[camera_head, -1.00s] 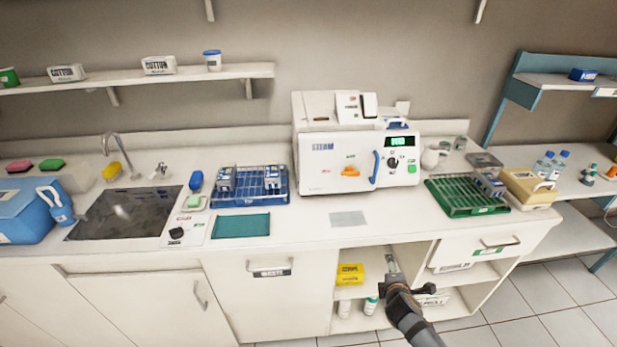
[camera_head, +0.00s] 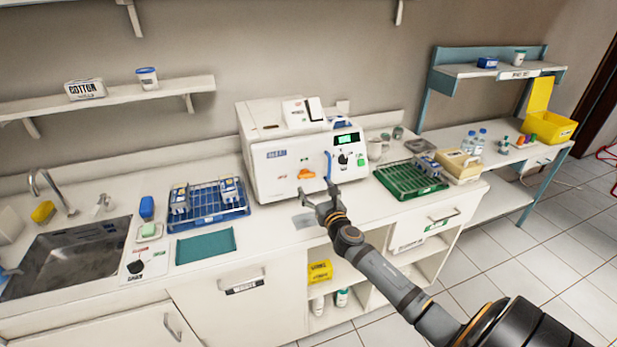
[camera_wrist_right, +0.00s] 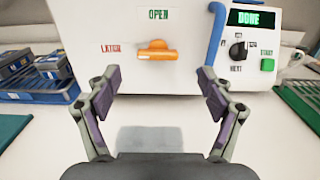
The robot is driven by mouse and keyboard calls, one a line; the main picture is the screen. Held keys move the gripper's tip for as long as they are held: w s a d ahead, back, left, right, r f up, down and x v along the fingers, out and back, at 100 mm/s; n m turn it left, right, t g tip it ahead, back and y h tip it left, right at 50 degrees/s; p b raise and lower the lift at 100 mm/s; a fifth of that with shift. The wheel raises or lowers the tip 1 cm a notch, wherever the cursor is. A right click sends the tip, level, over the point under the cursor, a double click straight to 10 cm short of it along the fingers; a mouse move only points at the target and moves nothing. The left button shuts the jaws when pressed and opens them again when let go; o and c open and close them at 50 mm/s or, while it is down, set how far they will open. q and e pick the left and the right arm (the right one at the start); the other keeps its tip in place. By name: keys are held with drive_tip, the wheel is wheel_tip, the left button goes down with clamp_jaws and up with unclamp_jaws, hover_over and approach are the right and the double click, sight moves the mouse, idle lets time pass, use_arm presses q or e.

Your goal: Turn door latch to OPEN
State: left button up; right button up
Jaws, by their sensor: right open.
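The white sterilizer (camera_head: 285,165) stands on the counter against the wall. Its orange door latch (camera_head: 306,174) sits low on the front door. In the right wrist view the latch (camera_wrist_right: 157,54) lies roughly horizontal, with an "OPEN" label (camera_wrist_right: 158,14) above it and a "LATCH" label (camera_wrist_right: 111,48) to its left. My right gripper (camera_head: 318,195) is in front of the sterilizer, apart from the latch. In the right wrist view its two fingers (camera_wrist_right: 158,82) are spread and empty, with the latch between and beyond them. My left gripper is not in view.
A blue vertical handle (camera_wrist_right: 214,35) is right of the latch, beside a panel whose display (camera_wrist_right: 250,18) reads "DONE". A blue rack (camera_head: 208,220) stands left of the sterilizer and a green rack (camera_head: 410,193) stands right. A grey pad (camera_head: 303,221) lies in front.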

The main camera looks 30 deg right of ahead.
sight(308, 177)
drive_tip(key=x, duration=0.5)
drive_tip(key=shift+w+a, duration=0.2)
drive_tip(key=shift+w, duration=0.05)
drive_tip(key=shift+w+d, duration=0.25)
drive_tip(key=shift+w, duration=0.3)
drive_tip(key=c, duration=1.1)
